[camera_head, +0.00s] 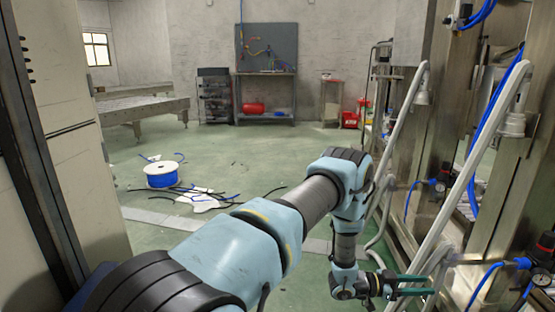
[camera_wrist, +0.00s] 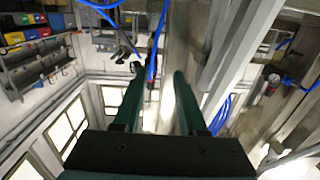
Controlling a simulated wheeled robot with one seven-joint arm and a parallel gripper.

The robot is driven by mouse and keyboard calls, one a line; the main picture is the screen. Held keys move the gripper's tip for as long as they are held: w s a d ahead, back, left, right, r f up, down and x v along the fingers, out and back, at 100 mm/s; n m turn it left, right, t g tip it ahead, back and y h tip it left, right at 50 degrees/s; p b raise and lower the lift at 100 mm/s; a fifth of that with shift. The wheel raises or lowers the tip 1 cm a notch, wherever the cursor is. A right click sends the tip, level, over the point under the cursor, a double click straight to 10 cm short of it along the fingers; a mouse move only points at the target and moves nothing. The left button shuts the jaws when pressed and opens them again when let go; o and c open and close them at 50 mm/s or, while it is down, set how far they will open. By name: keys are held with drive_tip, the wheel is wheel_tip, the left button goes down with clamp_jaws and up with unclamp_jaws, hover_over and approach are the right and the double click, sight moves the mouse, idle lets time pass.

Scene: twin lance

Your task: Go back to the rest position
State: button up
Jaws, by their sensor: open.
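My gripper (camera_head: 416,285) is at the lower right in the head view, at the end of my light-blue and black arm. Its two green fingers point right, toward the metal frame and the pale pipes. In the wrist view my gripper (camera_wrist: 154,92) shows its two long green fingers spread apart, with nothing between them but background. The gripper is open and empty. The arm reaches forward from the lower left and bends down at the wrist. I cannot tell whether the fingertips touch the pipes.
Pale pipes (camera_head: 407,120) and a steel frame (camera_head: 415,150) with blue hoses stand close on the right. A grey cabinet (camera_head: 75,150) stands close on the left. A blue cable spool (camera_head: 162,176) and loose cables lie on the green floor (camera_head: 235,155), which is otherwise mostly clear.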

drive_tip(key=w+a+r+n+t+y, duration=0.3)
drive_tip(key=w+a+r, duration=0.25)
drive_tip(key=w, duration=0.25)
drive_tip(key=w+a+r+n+t+y, duration=0.2)
drive_tip(key=w+a+r+t+y, duration=0.2)
drive_tip(key=w+a, duration=0.3)
drive_tip(key=w+a+r+n+y, duration=0.1)
drive_tip(key=a+r+n+y, duration=0.25)
drive_tip(key=a, duration=0.55)
drive_tip(key=a+r+n+y, duration=0.2)
drive_tip(key=a+r+y, duration=0.15)
drive_tip(key=a, duration=0.55)
drive_tip(key=s+a+r+n+g+y, duration=0.2)
drive_tip(key=s+a+r+n, duration=0.25)
drive_tip(key=s+a, duration=0.5)
drive_tip(key=s+a+r+n+g+y, duration=0.1)
drive_tip(key=s+a+r+n+g, duration=0.35)
drive_tip(key=s, duration=0.85)
wheel_tip(320, 180, up, 24)
drive_tip(key=a+m+t+p, duration=0.1)
drive_tip(key=a+m+p, duration=0.1)
drive_tip(key=p, duration=2.2)
drive_tip(key=shift+w+a+t+p, duration=0.2)
drive_tip(key=shift+w+t+p, duration=0.05)
drive_tip(key=shift+t+p, duration=0.15)
